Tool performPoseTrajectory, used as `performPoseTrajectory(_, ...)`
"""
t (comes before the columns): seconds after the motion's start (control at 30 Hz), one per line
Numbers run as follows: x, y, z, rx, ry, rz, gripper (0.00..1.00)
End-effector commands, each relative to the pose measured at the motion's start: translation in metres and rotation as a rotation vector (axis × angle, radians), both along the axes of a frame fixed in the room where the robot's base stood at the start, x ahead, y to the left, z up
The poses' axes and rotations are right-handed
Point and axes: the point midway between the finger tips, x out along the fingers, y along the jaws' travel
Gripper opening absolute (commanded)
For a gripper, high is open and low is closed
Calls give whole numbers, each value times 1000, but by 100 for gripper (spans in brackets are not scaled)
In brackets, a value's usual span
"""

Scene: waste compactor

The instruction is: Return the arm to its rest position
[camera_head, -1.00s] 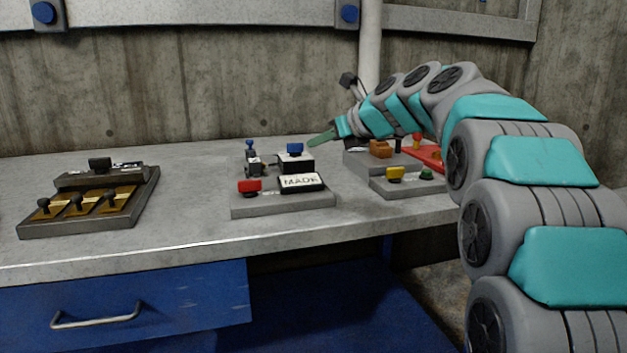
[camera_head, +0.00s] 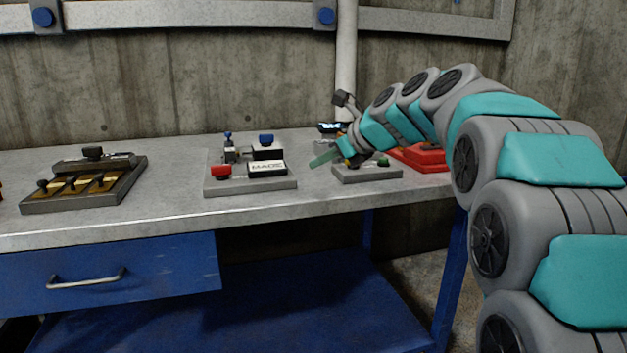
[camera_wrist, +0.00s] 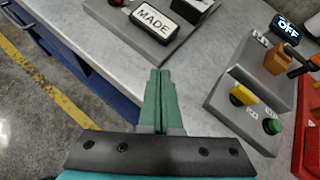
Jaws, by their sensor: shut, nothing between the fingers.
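My arm (camera_head: 500,150) in grey and teal arches in from the right in the head view. My gripper (camera_head: 325,158) has green fingers and points left over the workbench (camera_head: 320,192), between two control panels. In the wrist view my gripper (camera_wrist: 160,75) has its fingers pressed together with nothing between them. They hang over the bench top near its front edge, apart from the panels.
The panel with a "MADE" label (camera_head: 268,169) stands left of my gripper. The panel with yellow and green buttons (camera_wrist: 255,105) is at its right. A lever panel (camera_head: 85,182) sits at far left. A red box (camera_head: 425,157) is partly behind my arm.

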Motion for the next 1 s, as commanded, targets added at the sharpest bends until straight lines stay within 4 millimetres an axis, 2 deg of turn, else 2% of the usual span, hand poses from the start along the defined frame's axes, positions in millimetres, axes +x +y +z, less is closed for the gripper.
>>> performPoseTrajectory(0.23, -47, -6, -44, -232, -35, 158, 0)
performPoseTrajectory(0.37, -88, -13, -80, -400, -54, 305, 0)
performPoseTrajectory(0.47, -135, -23, -117, -566, -72, 484, 0)
performPoseTrajectory(0.7, -271, -60, -207, -900, -122, 1052, 0)
performPoseTrajectory(0.9, -384, -98, -266, -1021, -175, 1574, 0)
performPoseTrajectory(1.0, -427, -114, -285, -1029, -205, 1786, 0)
